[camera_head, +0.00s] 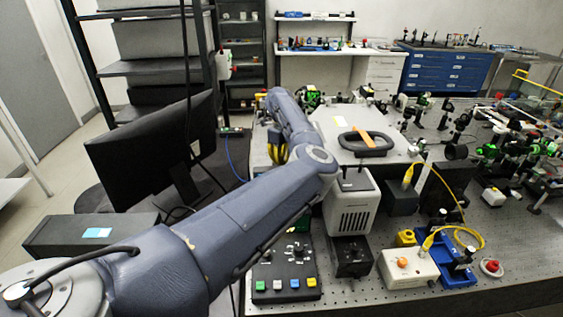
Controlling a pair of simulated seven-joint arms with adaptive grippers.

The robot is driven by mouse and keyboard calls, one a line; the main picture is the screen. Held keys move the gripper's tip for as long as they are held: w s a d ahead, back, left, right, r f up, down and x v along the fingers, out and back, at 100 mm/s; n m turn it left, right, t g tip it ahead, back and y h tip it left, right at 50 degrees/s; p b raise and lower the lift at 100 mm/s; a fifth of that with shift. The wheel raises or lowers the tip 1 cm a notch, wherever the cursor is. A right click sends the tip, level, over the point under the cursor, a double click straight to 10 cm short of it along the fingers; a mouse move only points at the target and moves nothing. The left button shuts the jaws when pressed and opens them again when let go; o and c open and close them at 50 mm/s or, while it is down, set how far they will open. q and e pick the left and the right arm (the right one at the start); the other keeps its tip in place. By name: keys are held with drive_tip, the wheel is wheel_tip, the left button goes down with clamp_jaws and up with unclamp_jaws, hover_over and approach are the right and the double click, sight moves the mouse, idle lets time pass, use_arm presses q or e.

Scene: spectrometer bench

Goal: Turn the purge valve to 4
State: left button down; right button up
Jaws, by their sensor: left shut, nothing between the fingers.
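My left arm crosses the view from the lower left, bends at its elbow and runs back over the bench. My left gripper is at the far end of that arm, small and mostly hidden by my forearm; its fingers are hard to make out, and it is shut and empty. I cannot tell which part is the purge valve, and no number 4 is readable. A dark control box (284,272) with black knobs and coloured buttons stands at the front edge, partly under my arm. A small black box (352,257) is beside it. My right gripper is out of view.
A vented white unit (352,207) stands right of my elbow. A pale flat-topped case (340,125) with a black handle (365,144) lies behind it. A black monitor (150,150) is at left. Optical mounts and a yellow cable (463,205) crowd the right.

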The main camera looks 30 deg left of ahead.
use_arm(q)
drive_tip(key=c, duration=2.1)
unclamp_jaws()
drive_tip(key=o, duration=0.8)
drive_tip(key=shift+c, duration=0.2)
drive_tip(key=shift+r, duration=0.1)
wheel_tip(320, 180, up, 12)
